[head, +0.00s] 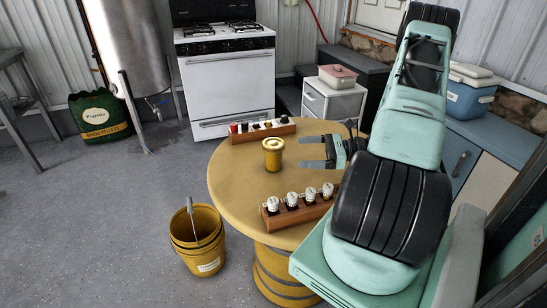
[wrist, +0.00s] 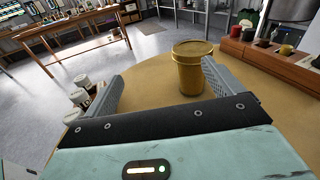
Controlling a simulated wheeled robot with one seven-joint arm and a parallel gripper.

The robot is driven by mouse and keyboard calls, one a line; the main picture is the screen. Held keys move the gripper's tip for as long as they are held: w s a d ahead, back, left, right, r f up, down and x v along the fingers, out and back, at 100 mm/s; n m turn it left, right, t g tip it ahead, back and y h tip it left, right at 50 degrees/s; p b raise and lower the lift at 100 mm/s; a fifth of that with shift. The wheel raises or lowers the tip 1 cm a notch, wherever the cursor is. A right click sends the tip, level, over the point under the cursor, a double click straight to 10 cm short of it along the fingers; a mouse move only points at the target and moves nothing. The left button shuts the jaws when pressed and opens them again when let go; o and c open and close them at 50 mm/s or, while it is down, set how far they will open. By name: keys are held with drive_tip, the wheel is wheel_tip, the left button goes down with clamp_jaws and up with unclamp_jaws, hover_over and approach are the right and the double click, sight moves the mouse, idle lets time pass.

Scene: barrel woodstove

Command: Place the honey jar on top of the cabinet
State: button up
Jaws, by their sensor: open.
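The honey jar (head: 273,154) is a yellow lidded jar standing upright on the round wooden table (head: 235,185). My gripper (head: 302,152) is open and empty above the table, its fingers pointing at the jar from the right. The jar is just beyond the fingertips. In the wrist view the honey jar (wrist: 191,70) shows between the fingers of my gripper (wrist: 162,72), much nearer the right finger, which overlaps its edge. A small white cabinet (head: 331,104) stands behind the table; a low blue-fronted cabinet (head: 461,163) is at the right.
A rack of small jars (head: 298,212) sits at the table's front, and another wooden rack (head: 262,133) at its back. A pink-lidded box (head: 338,76) occupies part of the white cabinet's top. A blue cooler (head: 468,95) sits at the right. A yellow bucket (head: 199,245) stands on the floor.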

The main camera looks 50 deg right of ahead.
drive_tip(key=s+d+m+t+h, duration=0.1)
drive_tip(key=s+d+f+m+h, duration=0.1)
drive_tip(key=d, duration=0.1)
drive_tip(key=s+d+f+m+t+h, duration=0.1)
drive_tip(key=s+d, duration=0.1)
drive_tip(key=shift+t, duration=0.3)
drive_tip(key=p, duration=0.2)
approach(273, 143)
drive_tip(key=x, duration=0.4)
drive_tip(key=shift+w+f, duration=0.3)
drive_tip(key=shift+f, duration=0.05)
drive_tip(key=shift+m, duration=0.3)
drive_tip(key=shift+p+x, duration=0.55)
drive_tip(key=shift+x, duration=2.15)
drive_tip(key=shift+r, duration=0.2)
drive_tip(key=c, duration=2)
drive_tip(key=shift+r, duration=0.15)
wheel_tip(273, 143, up, 10)
drive_tip(key=shift+f, duration=0.15)
